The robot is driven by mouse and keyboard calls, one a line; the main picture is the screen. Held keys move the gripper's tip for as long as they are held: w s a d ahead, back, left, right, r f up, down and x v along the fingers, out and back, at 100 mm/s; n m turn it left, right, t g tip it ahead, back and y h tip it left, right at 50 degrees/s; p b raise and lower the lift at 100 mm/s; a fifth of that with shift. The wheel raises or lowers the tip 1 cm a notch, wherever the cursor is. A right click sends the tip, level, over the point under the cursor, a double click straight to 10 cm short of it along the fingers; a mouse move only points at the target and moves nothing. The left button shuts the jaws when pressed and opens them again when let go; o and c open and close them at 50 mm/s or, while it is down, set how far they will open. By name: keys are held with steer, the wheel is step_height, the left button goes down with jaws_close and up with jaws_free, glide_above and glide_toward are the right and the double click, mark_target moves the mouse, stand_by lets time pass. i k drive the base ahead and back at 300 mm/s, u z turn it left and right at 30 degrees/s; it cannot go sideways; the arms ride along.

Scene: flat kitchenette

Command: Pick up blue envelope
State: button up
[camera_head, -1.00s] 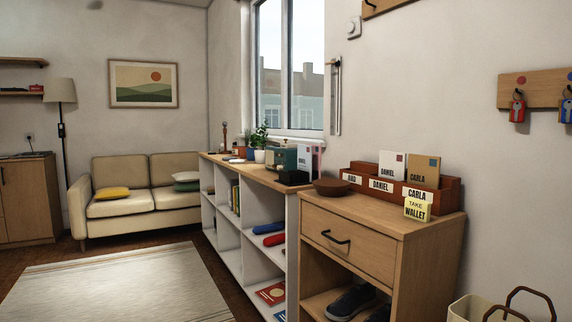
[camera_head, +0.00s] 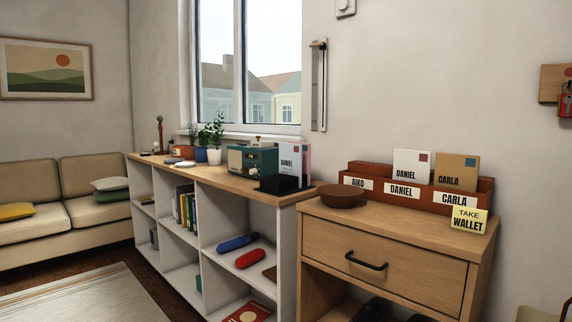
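No plainly blue envelope can be made out. A black holder (camera_head: 279,185) on the white shelf unit holds upright envelopes. The front one is a pale envelope (camera_head: 291,160) with a name too small to read surely, and a pinkish edge shows behind it. Whether one of these is blue I cannot tell. A red-brown letter rack (camera_head: 419,204) on the wooden cabinet, labelled AIKO, DANIEL and CARLA, holds a white DANIEL envelope (camera_head: 412,168) and a tan CARLA envelope (camera_head: 457,172). My gripper is not in view.
The wooden cabinet (camera_head: 384,250) carries a brown bowl (camera_head: 343,195) and a yellow note (camera_head: 468,219). A green radio (camera_head: 252,160) and plants stand along the shelf unit (camera_head: 202,238). A sofa (camera_head: 50,205) is at the left. The rug (camera_head: 75,300) area has free floor.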

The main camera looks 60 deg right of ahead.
mark_target(291, 155)
steer(key=z, duration=0.7)
steer(key=i, duration=0.8)
steer(key=z, duration=0.95)
